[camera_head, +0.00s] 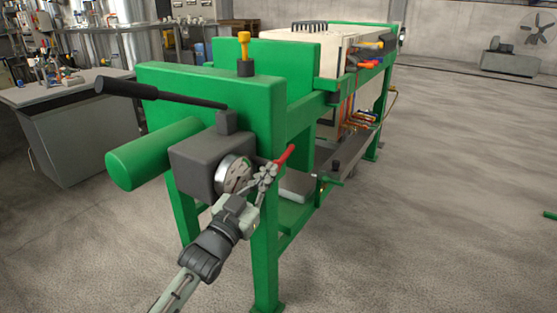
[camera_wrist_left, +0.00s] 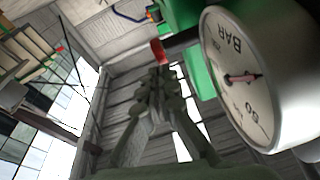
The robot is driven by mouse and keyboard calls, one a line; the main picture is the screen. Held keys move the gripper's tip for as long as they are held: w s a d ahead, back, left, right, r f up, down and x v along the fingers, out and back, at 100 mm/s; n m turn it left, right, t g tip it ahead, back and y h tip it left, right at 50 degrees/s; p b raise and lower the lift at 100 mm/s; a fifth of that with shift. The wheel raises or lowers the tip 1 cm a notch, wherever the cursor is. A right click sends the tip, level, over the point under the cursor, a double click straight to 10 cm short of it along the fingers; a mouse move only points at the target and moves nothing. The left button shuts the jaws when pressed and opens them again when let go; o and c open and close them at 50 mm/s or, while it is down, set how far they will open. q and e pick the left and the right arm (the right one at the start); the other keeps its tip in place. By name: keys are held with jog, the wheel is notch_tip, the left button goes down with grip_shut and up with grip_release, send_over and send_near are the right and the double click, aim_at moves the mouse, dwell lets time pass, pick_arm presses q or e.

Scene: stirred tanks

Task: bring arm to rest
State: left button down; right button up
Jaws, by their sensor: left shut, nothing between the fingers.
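My left arm comes in from the bottom of the head view. Its gripper (camera_head: 266,173) is shut and empty. In the picture it lies in front of the green press frame, just right of the round pressure gauge (camera_head: 234,174) and below the red-tipped handle (camera_head: 285,156). In the left wrist view the shut fingers (camera_wrist_left: 160,75) point up toward the red tip (camera_wrist_left: 158,51). The gauge face (camera_wrist_left: 240,75) fills the right side there, marked BAR. I cannot tell whether the fingers touch the handle. My right gripper is not in view.
The green press frame (camera_head: 211,94) stands close, with a black lever (camera_head: 160,94) and a green cylinder (camera_head: 154,153) at its left. A grey bench (camera_head: 70,120) is at the left.

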pick_arm(q)
jog(key=s+a+f+n+g+y, duration=0.25)
jog(key=s+a+f, duration=0.2)
jog(key=f, duration=0.35)
jog(key=s+a+f+n+g+y, duration=0.1)
jog(key=s+a+f+y, duration=0.25)
jog(key=a+f, duration=0.4)
jog(key=s+a+f+n+g+y, duration=0.1)
jog(key=s+a+f+g+y, duration=0.2)
jog(key=f, duration=0.7)
jog(key=s+a+f+n+g+y, duration=0.1)
jog(key=s+a+f+g, duration=0.2)
jog(key=s+a+f, duration=0.3)
jog(key=s+a+f+n+g+y, duration=0.1)
jog(key=s+a+f+g, duration=0.3)
jog(key=s, duration=1.3)
jog(key=a+f+y, duration=0.1)
jog(key=a+f, duration=0.2)
jog(key=a, duration=0.1)
jog(key=shift+y, duration=0.3)
jog(key=shift+n+g, duration=0.25)
